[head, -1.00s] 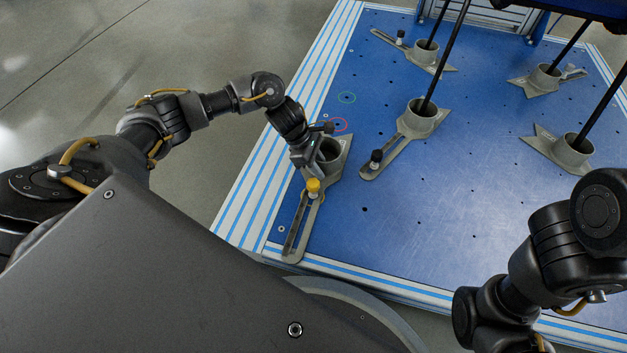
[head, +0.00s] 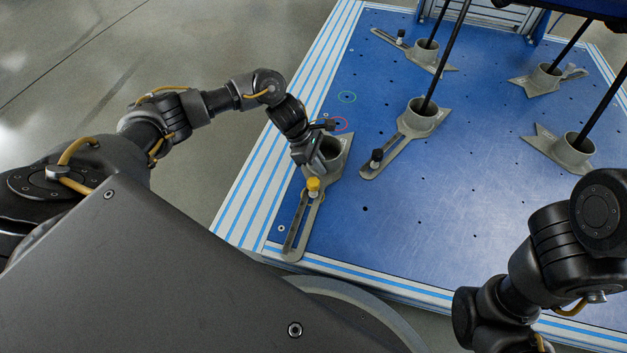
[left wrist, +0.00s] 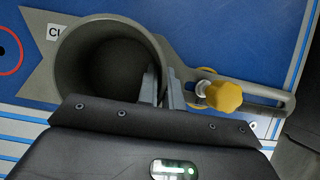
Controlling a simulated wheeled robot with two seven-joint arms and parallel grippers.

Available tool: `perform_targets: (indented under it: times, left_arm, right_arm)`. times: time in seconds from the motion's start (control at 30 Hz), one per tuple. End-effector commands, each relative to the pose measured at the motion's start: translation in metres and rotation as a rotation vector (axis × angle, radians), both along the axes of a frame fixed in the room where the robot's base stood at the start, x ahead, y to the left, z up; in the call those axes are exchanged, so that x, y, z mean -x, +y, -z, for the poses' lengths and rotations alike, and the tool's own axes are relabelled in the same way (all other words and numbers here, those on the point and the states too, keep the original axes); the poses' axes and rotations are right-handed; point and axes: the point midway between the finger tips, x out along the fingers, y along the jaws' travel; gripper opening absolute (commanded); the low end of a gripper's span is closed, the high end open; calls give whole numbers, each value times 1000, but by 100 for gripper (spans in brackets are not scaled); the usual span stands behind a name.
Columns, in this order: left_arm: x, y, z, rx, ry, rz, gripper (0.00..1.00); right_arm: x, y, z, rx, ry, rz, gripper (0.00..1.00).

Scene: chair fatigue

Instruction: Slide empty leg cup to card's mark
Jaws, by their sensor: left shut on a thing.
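The empty grey leg cup (head: 331,151) stands on the blue plate with no leg in it. Its slotted arm (head: 297,235) points to the near edge, with a yellow knob (head: 313,185) in the slot. My left gripper (head: 318,162) is at the cup's near-left wall. In the left wrist view, the fingers (left wrist: 160,90) straddle the wall of the cup (left wrist: 85,45), one inside and one outside, shut on it. The yellow knob (left wrist: 222,95) is right of them. My right gripper is out of view.
Several other grey cups hold black chair legs, the nearest being a cup (head: 420,116) with a black knob (head: 376,157). The blue plate (head: 430,225) is clear at front centre.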

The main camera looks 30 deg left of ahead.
Motion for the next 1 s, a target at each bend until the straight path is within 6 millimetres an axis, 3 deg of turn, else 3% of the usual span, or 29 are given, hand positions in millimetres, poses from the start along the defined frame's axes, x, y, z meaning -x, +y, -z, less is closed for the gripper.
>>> perform_targets:
  times: [0.53,0.97,1.0]
  left_arm:
    - [-30,8,2,0,-5,-4,0]
    - [-36,10,0,0,-4,-4,0]
    - [-36,10,0,0,-4,-4,10]
  right_arm:
    - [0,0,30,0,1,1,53]
    - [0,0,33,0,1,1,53]
    - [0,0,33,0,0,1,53]
